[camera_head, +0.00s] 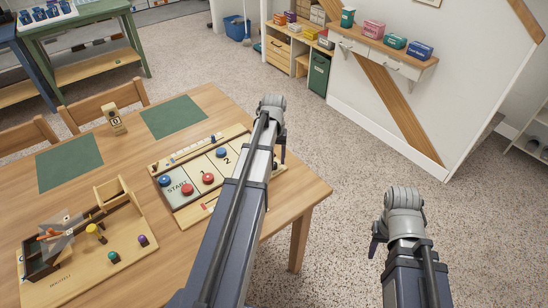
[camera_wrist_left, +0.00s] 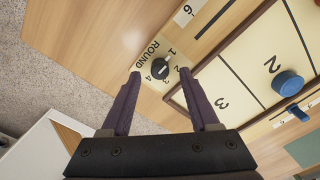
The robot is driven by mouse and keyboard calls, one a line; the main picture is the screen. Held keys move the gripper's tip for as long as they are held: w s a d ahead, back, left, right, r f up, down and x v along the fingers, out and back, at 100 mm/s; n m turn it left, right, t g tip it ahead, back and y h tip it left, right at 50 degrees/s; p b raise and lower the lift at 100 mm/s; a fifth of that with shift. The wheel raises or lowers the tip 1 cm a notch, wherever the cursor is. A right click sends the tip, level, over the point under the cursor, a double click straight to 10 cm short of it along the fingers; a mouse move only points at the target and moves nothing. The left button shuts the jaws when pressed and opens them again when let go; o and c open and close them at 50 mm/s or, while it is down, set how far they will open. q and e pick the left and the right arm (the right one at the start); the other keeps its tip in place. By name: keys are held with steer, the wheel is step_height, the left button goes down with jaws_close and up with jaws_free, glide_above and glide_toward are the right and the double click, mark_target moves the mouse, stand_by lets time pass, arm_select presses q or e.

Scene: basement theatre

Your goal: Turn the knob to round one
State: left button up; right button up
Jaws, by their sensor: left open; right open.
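A dark round knob (camera_wrist_left: 160,67) sits on a pale wooden panel lettered ROUND, with the numbers 1 to 4 around it. I cannot clearly tell which number it points at. My left gripper (camera_wrist_left: 161,74) is open, with its two purple-grey fingertips on either side of the knob in the left wrist view; contact cannot be told. In the head view my left gripper (camera_head: 283,153) hangs at the right end of the game board (camera_head: 213,158), and my arm hides part of that end. My right gripper (camera_head: 375,246) is open and empty, off the table over the floor.
Blue and red pucks (camera_head: 187,190) lie on the board. A wooden tray (camera_head: 75,285) with a grey model and coloured pegs is at the left. Green mats (camera_head: 173,117) and a small wooden counter block (camera_head: 115,119) lie behind. The floor right of the table is clear.

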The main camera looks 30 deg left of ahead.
arm_select(q)
step_height(320, 180, up, 6)
steer(key=p, duration=0.5)
steer(key=shift+f, duration=0.1)
steer(key=s+d+m, duration=0.2)
steer(key=s+d, duration=0.3)
steer(key=d, duration=0.5)
steer(key=s+d+m, duration=0.3)
steer(key=s+d, duration=0.3)
steer(key=d, duration=0.4)
steer(key=s+d+m+y, duration=0.1)
steer(key=s+d+m, duration=0.2)
steer(key=d, duration=0.7)
steer(key=shift+s+d+r, duration=0.25)
steer(key=shift+s+d, duration=0.05)
steer(key=shift+s, duration=0.95)
steer(key=shift+c, duration=0.3)
